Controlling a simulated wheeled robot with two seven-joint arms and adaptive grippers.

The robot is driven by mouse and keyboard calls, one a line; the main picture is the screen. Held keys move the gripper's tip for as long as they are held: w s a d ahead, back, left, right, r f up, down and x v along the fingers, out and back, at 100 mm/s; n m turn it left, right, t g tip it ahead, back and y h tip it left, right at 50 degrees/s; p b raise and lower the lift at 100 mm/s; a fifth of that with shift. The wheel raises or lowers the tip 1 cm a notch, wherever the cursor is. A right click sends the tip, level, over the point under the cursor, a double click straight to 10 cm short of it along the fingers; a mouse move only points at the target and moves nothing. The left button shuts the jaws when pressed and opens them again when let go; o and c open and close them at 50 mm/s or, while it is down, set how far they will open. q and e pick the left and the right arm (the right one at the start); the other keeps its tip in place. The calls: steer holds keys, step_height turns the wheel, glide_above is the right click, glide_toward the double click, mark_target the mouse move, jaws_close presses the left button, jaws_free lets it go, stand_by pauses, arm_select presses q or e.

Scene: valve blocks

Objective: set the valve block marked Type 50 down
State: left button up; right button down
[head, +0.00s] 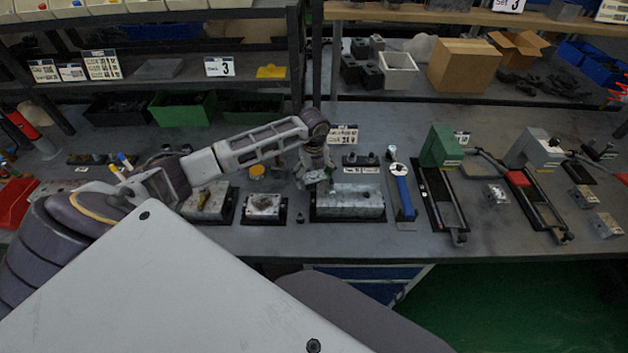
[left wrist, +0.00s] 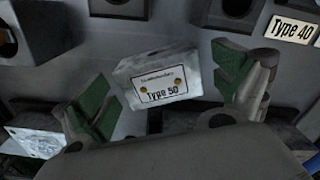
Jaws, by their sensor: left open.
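The valve block marked Type 50 (left wrist: 156,80) is a small silvery block with a white label and two brass-coloured dots. In the left wrist view it lies between the green-padded fingers of my left gripper (left wrist: 168,95). The fingers are spread, with a gap visible on each side of the block. In the head view my left gripper (head: 314,172) points down over the bench, close to the left end of a large metal block (head: 348,203). The arm and gripper hide most of the Type 50 block there. My right gripper is not in view.
A Type 40 sign (left wrist: 291,29) stands beyond the block. A smaller metal fixture (head: 263,207) is to the left and a blue-handled tool (head: 403,192) to the right. A green clamp (head: 441,147) and loose small blocks (head: 496,195) are farther right. Shelves run along the back.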

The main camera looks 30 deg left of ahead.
mark_target(314, 176)
arm_select(q)
steer(key=c, duration=1.5)
steer(key=shift+r, duration=0.1)
steer(key=shift+r+b, duration=0.4)
steer(key=shift+r, duration=4.6)
